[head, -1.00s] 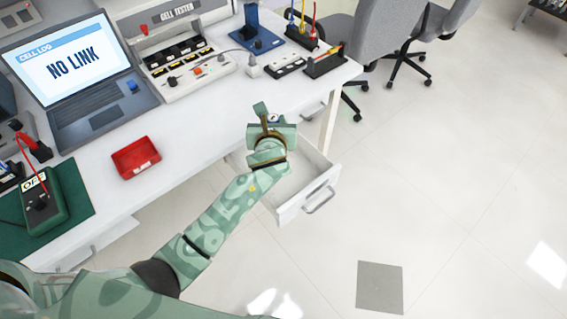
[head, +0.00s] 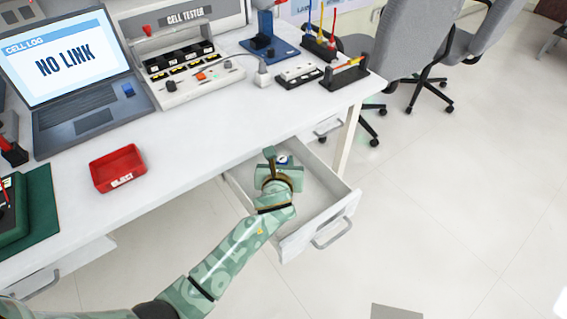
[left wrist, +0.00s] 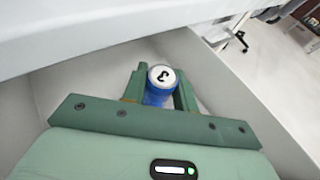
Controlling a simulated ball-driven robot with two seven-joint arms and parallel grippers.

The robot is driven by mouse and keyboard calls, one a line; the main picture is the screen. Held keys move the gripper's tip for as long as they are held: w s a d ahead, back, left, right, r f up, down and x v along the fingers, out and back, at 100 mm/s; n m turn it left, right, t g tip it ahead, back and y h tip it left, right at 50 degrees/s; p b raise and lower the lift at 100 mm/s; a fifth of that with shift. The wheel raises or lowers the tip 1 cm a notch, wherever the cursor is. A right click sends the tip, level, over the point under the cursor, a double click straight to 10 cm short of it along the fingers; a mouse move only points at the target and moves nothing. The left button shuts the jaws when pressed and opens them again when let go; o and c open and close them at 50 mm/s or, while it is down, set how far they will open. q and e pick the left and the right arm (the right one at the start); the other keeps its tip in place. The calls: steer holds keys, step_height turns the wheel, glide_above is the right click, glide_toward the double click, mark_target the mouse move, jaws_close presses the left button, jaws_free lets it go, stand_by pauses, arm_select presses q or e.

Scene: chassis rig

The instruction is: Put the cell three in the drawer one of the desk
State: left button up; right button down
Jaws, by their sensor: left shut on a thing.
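The cell three (left wrist: 161,84) is a blue cylinder with a white top marked 3, upright between my left fingers in the left wrist view. In the head view only a small part of it shows at the fingers. My left gripper (head: 283,162) is shut on it, within the outline of the pulled-out white drawer (head: 320,228) at the desk's right end. Drawer walls (left wrist: 185,52) surround the cell in the left wrist view. I cannot tell whether the cell touches the drawer floor. My right gripper is out of view.
The white desk (head: 200,135) has its edge just above and behind my left gripper. On it are a red tray (head: 118,168), a laptop (head: 75,85), a cell tester (head: 190,75) and small racks (head: 345,75).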

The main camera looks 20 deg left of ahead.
mark_target(282, 161)
arm_select(q)
steer(key=shift+r, duration=0.2)
steer(key=shift+f, duration=0.25)
steer(key=o, duration=1)
steer(key=shift+o, duration=0.2)
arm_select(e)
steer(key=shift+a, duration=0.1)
arm_select(q)
steer(key=shift+r, duration=0.2)
steer(key=p+v, duration=0.1)
steer(key=v, duration=0.1)
steer(key=p+v, duration=0.2)
steer(key=v, duration=0.1)
steer(key=shift+w+r, duration=0.1)
steer(key=shift+r, duration=0.25)
steer(key=p+v, duration=0.3)
steer(key=v, duration=0.4)
steer(key=shift+f, duration=0.4)
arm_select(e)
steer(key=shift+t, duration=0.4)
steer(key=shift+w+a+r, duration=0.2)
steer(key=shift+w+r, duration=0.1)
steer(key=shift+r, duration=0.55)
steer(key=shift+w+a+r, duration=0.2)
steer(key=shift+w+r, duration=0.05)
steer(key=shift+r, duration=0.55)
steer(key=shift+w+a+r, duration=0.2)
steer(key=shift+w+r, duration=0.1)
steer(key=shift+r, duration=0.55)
